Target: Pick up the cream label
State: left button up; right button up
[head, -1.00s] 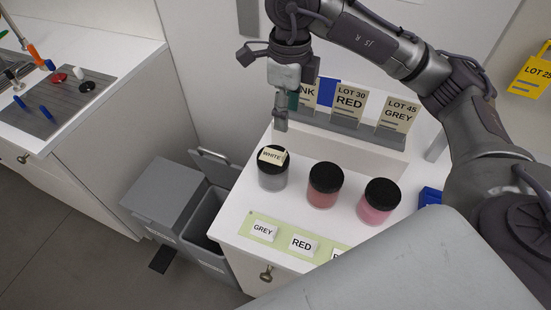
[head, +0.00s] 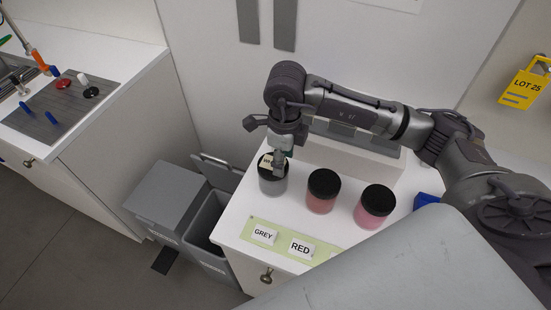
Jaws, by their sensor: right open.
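The cream label (head: 266,161) lies on the black lid of the grey jar (head: 272,184), the leftmost of three jars. Its right part is hidden by my right gripper (head: 279,161). My right gripper points down with its fingertips at the label and lid. It is open, and I cannot tell whether it touches the label. My left gripper is not in view.
A red jar (head: 322,196) and a pink jar (head: 373,208) stand to the right. A green strip (head: 281,246) with GREY and RED cards lies in front. Grey bins (head: 205,225) stand left of the table. My right arm hides most of the rack behind.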

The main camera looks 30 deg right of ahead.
jog(key=c, duration=0.8)
